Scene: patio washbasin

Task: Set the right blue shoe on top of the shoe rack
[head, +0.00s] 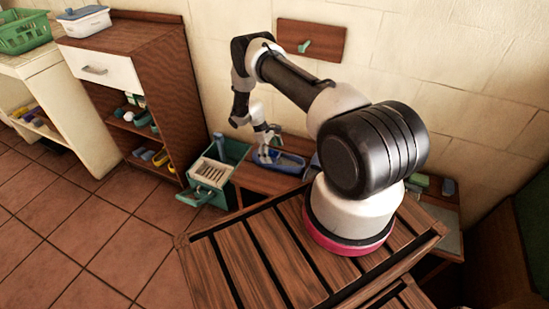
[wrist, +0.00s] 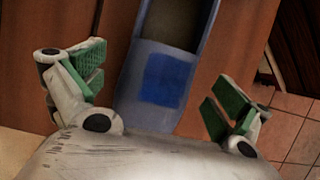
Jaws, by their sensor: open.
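A blue shoe-like piece (head: 288,164) with a grey hollow lies on a low brown wooden top (head: 262,182) against the wall in the head view; I take it for a blue shoe. In the wrist view this blue piece (wrist: 165,80) shows a darker blue patch and runs between my fingers. My gripper (head: 264,150) is open above its left part. In the wrist view, my open gripper (wrist: 155,92) has one green-padded finger on each side of it, apart from it. A second bluish thing beside it is mostly hidden by my arm. I cannot tell which is the right shoe.
A brown cabinet (head: 150,90) with filled shelves is further left. A slatted wooden table (head: 262,265) is in front. Tiled floor (head: 100,225) lies open at left.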

